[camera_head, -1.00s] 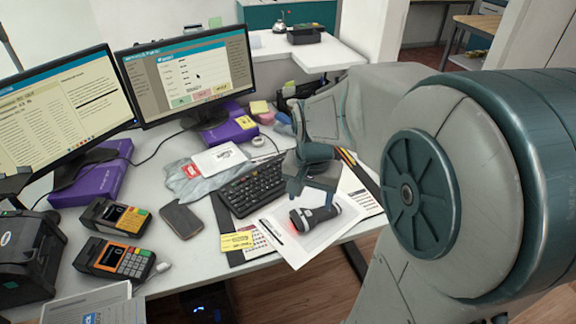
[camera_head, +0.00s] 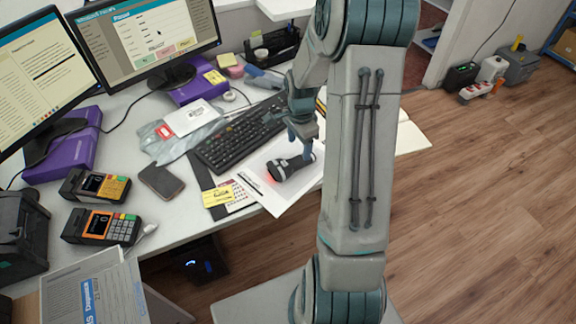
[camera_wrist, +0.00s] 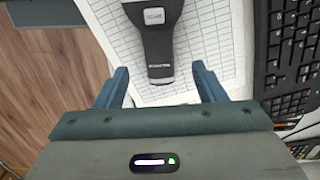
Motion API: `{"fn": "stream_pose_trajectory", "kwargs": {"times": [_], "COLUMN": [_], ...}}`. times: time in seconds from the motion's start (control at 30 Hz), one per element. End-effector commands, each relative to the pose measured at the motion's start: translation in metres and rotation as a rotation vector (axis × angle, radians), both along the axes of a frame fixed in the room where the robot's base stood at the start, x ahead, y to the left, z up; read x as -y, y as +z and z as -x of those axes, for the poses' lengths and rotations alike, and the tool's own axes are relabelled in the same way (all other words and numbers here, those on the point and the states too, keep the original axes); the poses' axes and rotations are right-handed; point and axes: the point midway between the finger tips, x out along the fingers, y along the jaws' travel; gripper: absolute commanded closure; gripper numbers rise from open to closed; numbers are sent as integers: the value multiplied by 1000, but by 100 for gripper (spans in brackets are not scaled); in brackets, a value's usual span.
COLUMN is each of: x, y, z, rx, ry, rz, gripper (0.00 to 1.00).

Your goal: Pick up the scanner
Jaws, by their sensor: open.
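The scanner (camera_head: 291,167) is a dark handheld device with a grey band and a red glow at its left end. My gripper (camera_wrist: 161,85) is open and empty, with one finger on each side of the scanner's line. In the head view my gripper (camera_head: 303,140) hangs just above the scanner's right end. Whether a finger touches the scanner cannot be told.
The keyboard (camera_head: 238,137) lies close behind the scanner, at the right in the wrist view. A phone (camera_head: 161,181), two card terminals (camera_head: 102,226) and monitors (camera_head: 150,40) stand to the left.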

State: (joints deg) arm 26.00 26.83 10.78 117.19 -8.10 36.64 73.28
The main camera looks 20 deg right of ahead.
Motion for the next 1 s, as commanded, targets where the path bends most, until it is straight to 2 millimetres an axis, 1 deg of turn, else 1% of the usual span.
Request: {"fn": "stream_pose_trajectory", "kwargs": {"times": [0.03, 0.27, 0.5, 0.57, 0.7, 0.87, 0.9, 0.97, 1.0], "x": [0, -1, -3, -3, -3, -3, -3, -3, -3], "y": [-7, -22, -54, -60, -66, -66, -66, -66, -66], "z": [1, 1, 3, 2, 2, 2, 2, 2, 2], "rx": [-2, -2, -3, -2, 0, 0, 0, 0, 0], "ry": [0, 0, 1, 1, 0, 0, 0, 0, 0], "rz": [-1, -1, -2, -1, -1, 0, 0, 0, 0], "gripper": [36, 36, 36, 36, 36, 36, 39, 56, 67]}}
